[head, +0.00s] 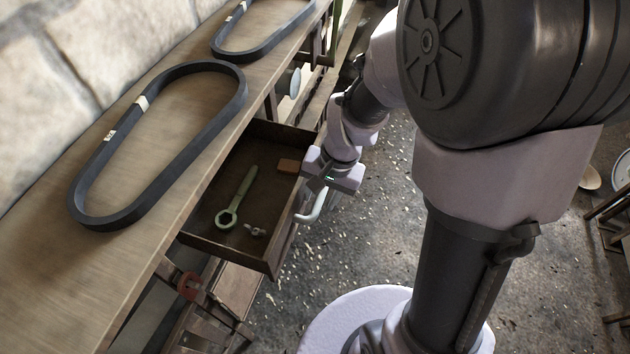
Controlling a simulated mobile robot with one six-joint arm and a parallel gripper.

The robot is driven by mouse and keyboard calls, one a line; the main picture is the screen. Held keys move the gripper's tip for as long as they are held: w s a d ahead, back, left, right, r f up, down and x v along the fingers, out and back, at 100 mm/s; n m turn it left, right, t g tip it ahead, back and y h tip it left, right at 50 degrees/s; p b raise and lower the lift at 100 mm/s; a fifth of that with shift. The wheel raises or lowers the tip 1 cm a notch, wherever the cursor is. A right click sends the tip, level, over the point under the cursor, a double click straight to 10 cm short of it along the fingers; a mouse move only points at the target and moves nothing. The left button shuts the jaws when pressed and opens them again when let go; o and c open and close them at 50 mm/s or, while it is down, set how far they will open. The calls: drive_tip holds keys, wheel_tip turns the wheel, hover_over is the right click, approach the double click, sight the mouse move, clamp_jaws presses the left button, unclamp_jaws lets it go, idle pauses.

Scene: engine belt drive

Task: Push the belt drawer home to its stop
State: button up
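The belt drawer (213,229) stands pulled out from under the wooden bench, at the middle left of the head view. Inside it lie a green ring-ended wrench (236,200), a small brown block (288,166) and small metal hardware (254,230). A pale curved handle (313,209) is on its front face. My gripper (318,180) is at the drawer's front, by the upper end of the handle. I cannot tell whether it touches the front or the handle. The fingers are partly hidden, and their opening is unclear.
Two black belts lie on the bench top (40,285): a near one (163,182) and a far one (262,48). A lower shelf with a red item (189,286) is below the drawer. Speckled floor (385,235) lies open to the right of the drawer.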

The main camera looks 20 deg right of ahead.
drive_tip(key=shift+a+f, duration=0.1)
drive_tip(key=shift+f, duration=0.3)
clamp_jaws()
idle(1.2)
